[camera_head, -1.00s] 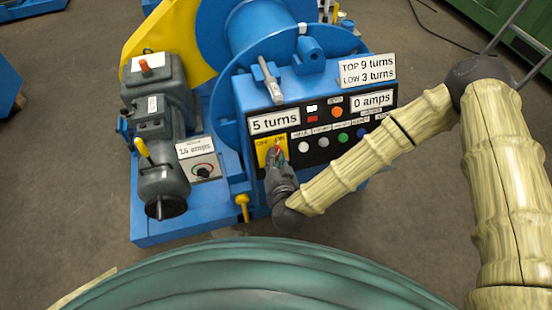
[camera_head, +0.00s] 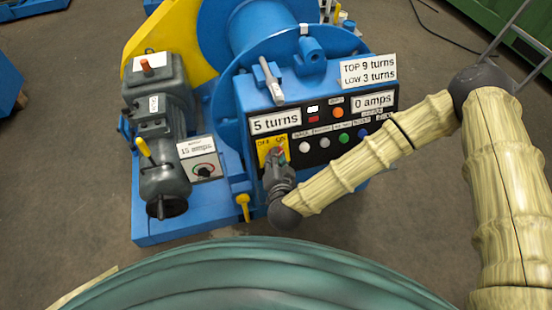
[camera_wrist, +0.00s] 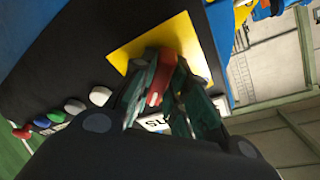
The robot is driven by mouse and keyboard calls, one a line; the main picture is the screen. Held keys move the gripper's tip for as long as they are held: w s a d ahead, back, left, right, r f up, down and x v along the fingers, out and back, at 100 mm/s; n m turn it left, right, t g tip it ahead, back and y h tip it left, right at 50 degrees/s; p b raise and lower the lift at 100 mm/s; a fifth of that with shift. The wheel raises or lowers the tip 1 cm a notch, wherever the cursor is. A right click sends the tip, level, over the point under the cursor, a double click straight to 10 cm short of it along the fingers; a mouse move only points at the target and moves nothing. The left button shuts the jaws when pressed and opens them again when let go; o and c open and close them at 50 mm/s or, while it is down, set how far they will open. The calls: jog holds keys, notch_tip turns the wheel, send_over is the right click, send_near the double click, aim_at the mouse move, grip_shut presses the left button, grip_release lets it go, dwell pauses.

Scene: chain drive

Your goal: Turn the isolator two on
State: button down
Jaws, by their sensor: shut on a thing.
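The isolator is a red handle (camera_wrist: 157,91) on a yellow plate (camera_wrist: 132,50) in the wrist view. In the camera_head view the yellow plate (camera_head: 263,154), marked OFF and ON, sits at the left end of the black control panel. My gripper (camera_head: 277,158) reaches it from the front. In the wrist view my gripper (camera_wrist: 163,88) has its green fingers closed on either side of the red handle. The fingers hide much of the handle, so its exact setting is hard to read.
A row of coloured buttons (camera_head: 343,138) runs right of the plate. A "5 turns" sign (camera_head: 274,122) is above it and a "0 amps" sign (camera_head: 373,101) at the upper right. A yellow-topped post (camera_head: 243,205) stands close left of my wrist. A grey motor (camera_head: 160,110) is further left.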

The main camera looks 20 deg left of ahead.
jog(key=c, duration=1.4)
grip_release()
jog(key=shift+w+d+r, duration=0.1)
jog(key=shift+w+d, duration=0.05)
jog(key=shift+w, duration=0.05)
jog(key=shift+s, duration=0.1)
jog(key=shift+s, duration=0.1)
jog(key=v, duration=1.1)
jog(key=shift+s+d+r, duration=0.15)
jog(key=shift+s, duration=0.15)
